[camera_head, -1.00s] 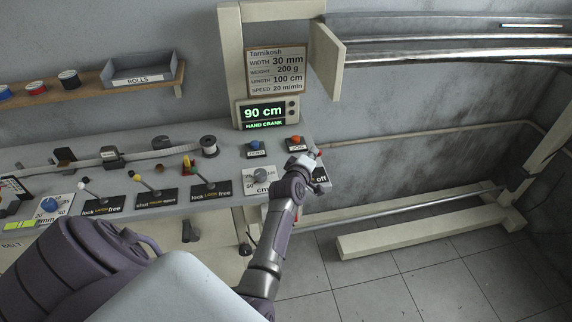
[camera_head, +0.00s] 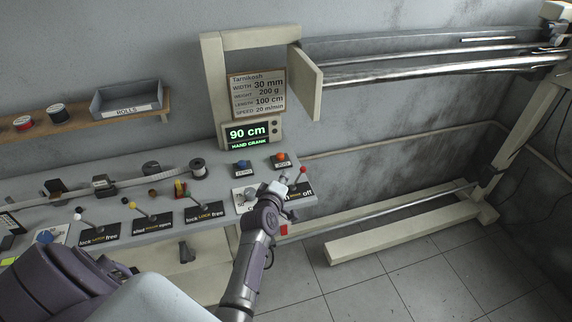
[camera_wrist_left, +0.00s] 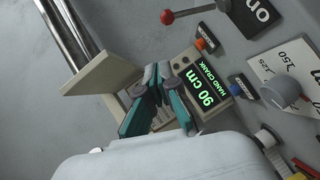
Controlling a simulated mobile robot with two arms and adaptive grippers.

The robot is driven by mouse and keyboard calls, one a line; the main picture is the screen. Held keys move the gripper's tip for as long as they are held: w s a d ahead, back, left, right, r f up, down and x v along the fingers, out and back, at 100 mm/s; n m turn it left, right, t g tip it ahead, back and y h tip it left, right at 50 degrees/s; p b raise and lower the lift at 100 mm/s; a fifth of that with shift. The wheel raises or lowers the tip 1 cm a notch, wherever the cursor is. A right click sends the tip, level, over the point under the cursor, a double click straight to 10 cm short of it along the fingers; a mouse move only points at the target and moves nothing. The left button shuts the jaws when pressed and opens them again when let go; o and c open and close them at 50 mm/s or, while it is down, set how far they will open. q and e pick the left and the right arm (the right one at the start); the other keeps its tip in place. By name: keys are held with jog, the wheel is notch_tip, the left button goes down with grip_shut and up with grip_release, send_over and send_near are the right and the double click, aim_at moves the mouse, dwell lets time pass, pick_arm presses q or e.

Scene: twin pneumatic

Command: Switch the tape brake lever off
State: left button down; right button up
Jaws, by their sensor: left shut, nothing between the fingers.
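The lever with the red knob (camera_head: 303,170) stands at the right end of the bench, on a black plate (camera_head: 306,190) on which "off" can be read. Its foot is partly hidden by my left arm. The red knob also shows at the top of the left wrist view (camera_wrist_left: 167,17), with its metal rod running right to the plate marked "on". My left gripper (camera_head: 284,179) is just left of the knob in the head view. In the wrist view its teal fingers (camera_wrist_left: 157,72) are shut and empty, apart from the knob. My right gripper is not in view.
An orange button (camera_head: 281,157) and a blue button (camera_head: 241,165) sit behind the arm. A grey dial (camera_wrist_left: 283,92) is beside the lever plate. Several other levers stand left along the bench. A display (camera_head: 251,134) reads 90 cm. Floor on the right is open.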

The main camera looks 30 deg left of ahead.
pick_arm(q)
jog(key=v, duration=0.1)
jog(key=p+v, duration=0.2)
jog(key=v, duration=0.1)
jog(key=shift+d+r, duration=0.25)
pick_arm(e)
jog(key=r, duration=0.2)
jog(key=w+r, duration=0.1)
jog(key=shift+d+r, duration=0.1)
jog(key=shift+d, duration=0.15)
